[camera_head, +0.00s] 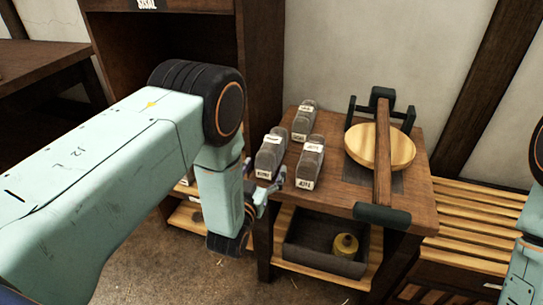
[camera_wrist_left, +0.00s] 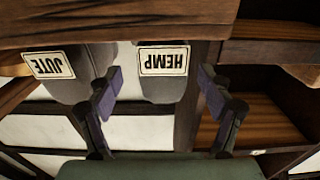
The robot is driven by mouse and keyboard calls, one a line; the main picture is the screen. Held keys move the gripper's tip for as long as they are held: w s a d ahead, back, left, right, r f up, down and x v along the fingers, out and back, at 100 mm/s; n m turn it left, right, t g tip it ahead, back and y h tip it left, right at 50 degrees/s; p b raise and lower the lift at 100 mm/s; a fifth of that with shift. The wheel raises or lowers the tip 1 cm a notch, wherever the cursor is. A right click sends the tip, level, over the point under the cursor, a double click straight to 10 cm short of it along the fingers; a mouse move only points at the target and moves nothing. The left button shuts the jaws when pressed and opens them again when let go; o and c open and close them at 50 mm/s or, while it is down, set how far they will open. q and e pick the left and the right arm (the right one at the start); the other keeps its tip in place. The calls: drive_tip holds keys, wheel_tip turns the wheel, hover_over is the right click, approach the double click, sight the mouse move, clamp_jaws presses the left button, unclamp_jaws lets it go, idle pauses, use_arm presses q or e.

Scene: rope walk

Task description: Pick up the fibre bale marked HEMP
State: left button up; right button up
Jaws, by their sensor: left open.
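The fibre bale marked HEMP (camera_wrist_left: 160,88) is a grey block with a white label, upside down in the left wrist view. In the head view, the HEMP bale (camera_head: 270,150) stands at the left edge of the wooden table (camera_head: 425,185). My left gripper (camera_head: 265,190) is open in front of its labelled end. In the left wrist view, the purple-padded fingers (camera_wrist_left: 158,82) lie to either side of the bale. I cannot tell whether they touch it. My right gripper is not in view.
The JUTE bale (camera_head: 309,160) stands close beside it, and a third bale (camera_head: 304,118) behind. A round wooden pan (camera_head: 367,150) under a beam is to the right. A dark shelf unit (camera_head: 262,70) rises at left. A dark tray (camera_head: 320,255) sits below the tabletop.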

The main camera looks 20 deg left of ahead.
sight(271, 153)
use_arm(q)
drive_tip(key=w+b, duration=0.2)
drive_tip(key=w, duration=0.3)
drive_tip(key=shift+w+r, duration=0.1)
drive_tip(key=shift+w, duration=0.05)
drive_tip(key=shift+w+a+b, duration=0.1)
drive_tip(key=shift+w+b, duration=0.2)
drive_tip(key=shift+w, duration=0.25)
drive_tip(key=shift+r, duration=0.1)
drive_tip(key=shift+c, duration=0.6)
drive_tip(key=c, duration=1.2)
